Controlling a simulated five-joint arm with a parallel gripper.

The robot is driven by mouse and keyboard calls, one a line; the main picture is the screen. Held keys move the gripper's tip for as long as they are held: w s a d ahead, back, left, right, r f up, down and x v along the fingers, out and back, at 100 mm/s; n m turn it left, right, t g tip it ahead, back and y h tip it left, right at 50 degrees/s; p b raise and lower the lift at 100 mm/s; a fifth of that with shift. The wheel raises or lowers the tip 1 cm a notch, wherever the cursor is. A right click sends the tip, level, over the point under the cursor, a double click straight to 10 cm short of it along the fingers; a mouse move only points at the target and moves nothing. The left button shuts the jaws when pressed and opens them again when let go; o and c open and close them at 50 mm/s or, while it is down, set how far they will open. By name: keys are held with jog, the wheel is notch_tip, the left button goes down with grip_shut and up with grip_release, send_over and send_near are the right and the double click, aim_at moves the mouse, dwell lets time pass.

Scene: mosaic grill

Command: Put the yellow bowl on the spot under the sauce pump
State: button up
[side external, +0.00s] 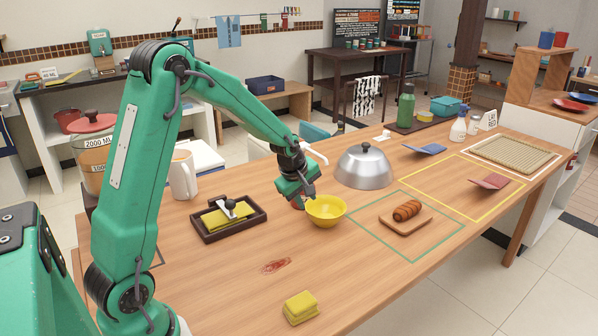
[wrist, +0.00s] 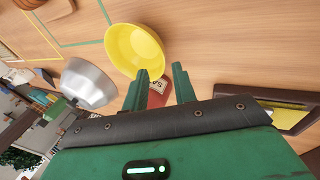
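The yellow bowl (side external: 326,211) stands upright on the table, just right of my gripper (side external: 308,196) in the side view. In the wrist view the bowl (wrist: 133,50) lies beyond the fingertips, its rim close to the left one. My gripper (wrist: 160,73) is open, with a clear gap between its fingers and nothing held. A red object with a white label (wrist: 158,98) shows beyond the gap; only part of its lettering is readable.
A metal dome (side external: 364,167) stands behind the bowl. Bread on a board (side external: 406,215) lies to the right. The table's front middle is mostly clear.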

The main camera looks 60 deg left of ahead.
jog(key=v, duration=0.4)
dwell(0.7)
jog(key=s+d+r+m, duration=0.8)
jog(key=s+r, duration=0.1)
jog(key=s+d+r+m, duration=0.1)
jog(key=s+d+m, duration=0.2)
jog(key=s+m, duration=0.2)
jog(key=s+d+r+m+t+h, duration=0.1)
jog(key=s+d+m, duration=0.2)
jog(key=s, duration=0.6)
jog(key=shift+s+d+m, duration=0.2)
jog(key=shift+d+m, duration=0.05)
jog(key=shift+m, duration=0.85)
